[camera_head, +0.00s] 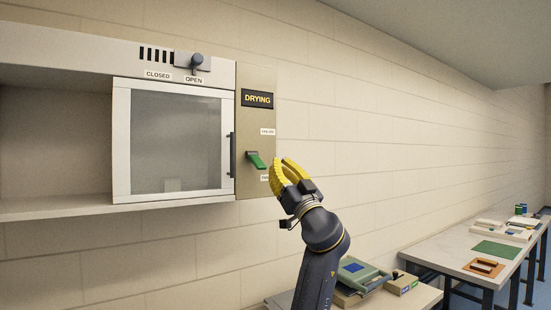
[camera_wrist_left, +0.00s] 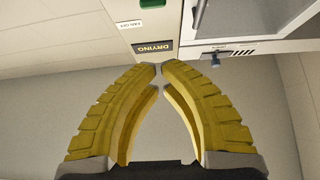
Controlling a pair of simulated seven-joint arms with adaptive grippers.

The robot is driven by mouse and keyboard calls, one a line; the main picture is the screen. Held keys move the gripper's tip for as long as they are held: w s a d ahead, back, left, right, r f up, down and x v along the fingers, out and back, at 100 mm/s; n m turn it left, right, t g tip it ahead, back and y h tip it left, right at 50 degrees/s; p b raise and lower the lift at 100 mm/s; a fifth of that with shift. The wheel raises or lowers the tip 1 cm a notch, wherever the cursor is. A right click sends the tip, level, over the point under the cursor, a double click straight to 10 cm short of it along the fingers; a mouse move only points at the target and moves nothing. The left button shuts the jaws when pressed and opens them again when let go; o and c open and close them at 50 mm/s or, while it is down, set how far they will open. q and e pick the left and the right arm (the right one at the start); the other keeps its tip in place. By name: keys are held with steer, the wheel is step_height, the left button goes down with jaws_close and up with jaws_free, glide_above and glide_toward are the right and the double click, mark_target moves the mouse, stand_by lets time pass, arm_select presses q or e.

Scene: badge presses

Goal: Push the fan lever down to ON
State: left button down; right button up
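The fan lever (camera_head: 257,161) has a green handle on the beige side panel (camera_head: 257,118) of the drying cabinet. It sticks out and slants slightly down to the right, between an upper label and a lower label. My left gripper (camera_head: 279,163), with yellow fingers, is just right of the lever, apart from it in the picture, and partly covers the lower label. In the left wrist view its fingertips (camera_wrist_left: 160,68) nearly meet, with nothing between them. The green lever (camera_wrist_left: 152,3) shows there at the top edge, near the FAN OFF label (camera_wrist_left: 130,24). My right gripper is not in view.
The cabinet's glass door (camera_head: 175,142) is closed, with a dark handle (camera_head: 232,155) left of the lever. A slider (camera_head: 196,61) sits above OPEN. A DRYING sign (camera_head: 257,99) is above the lever. The wall right is clear.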

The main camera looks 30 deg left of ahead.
arm_select(q)
steer(key=shift+s+d+f, duration=0.15)
steer(key=shift+d+f, duration=0.15)
steer(key=shift+f, duration=0.05)
stand_by(0.3)
